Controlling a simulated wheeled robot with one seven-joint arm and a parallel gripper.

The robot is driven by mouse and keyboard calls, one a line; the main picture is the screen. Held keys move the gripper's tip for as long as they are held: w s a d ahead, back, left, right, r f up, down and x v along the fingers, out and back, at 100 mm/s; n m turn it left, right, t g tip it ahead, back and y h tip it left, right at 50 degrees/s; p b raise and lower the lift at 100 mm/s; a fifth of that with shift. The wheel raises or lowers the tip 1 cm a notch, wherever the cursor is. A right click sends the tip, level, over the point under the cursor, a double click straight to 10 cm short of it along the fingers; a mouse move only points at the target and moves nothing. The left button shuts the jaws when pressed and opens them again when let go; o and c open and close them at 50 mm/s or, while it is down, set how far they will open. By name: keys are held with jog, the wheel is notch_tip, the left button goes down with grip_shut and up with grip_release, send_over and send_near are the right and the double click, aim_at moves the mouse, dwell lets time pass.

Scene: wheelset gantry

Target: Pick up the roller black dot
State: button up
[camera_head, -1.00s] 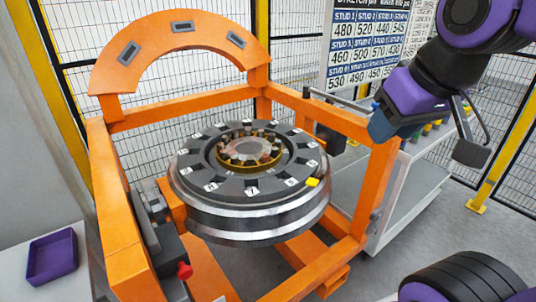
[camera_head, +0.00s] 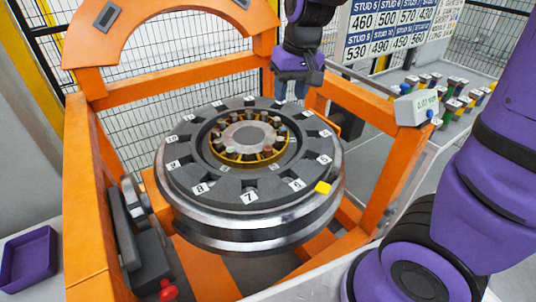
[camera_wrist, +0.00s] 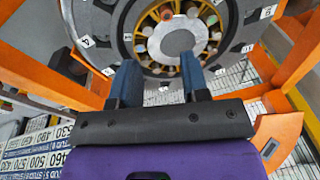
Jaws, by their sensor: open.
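The wheelset (camera_head: 200,215) lies flat, with a dark numbered top face and a ring of short rollers (camera_head: 243,153) in a brass-coloured cage around its central hub (camera_head: 250,134). The rollers also show in the wrist view (camera_wrist: 148,30), with end faces in different colours, one with a red mark. I cannot tell which roller carries a black dot. My gripper (camera_head: 291,90) points down above the far right side of the wheelset, apart from it. Its blue fingers (camera_wrist: 160,62) are spread and empty, and the ring of rollers lies beyond their tips in the wrist view.
The orange frame (camera_head: 85,210) surrounds the wheelset, with an arch (camera_head: 185,12) behind it. A purple tray (camera_head: 28,258) is at left.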

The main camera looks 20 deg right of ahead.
jog(key=g+h, duration=0.1)
send_near(268, 147)
jog(key=shift+w+a+f, duration=0.1)
jog(key=shift+f, duration=2.35)
jog(key=shift+w+a+f, duration=0.1)
jog(key=shift+f, duration=2.35)
grip_shut()
notch_tip(268, 147, up, 10)
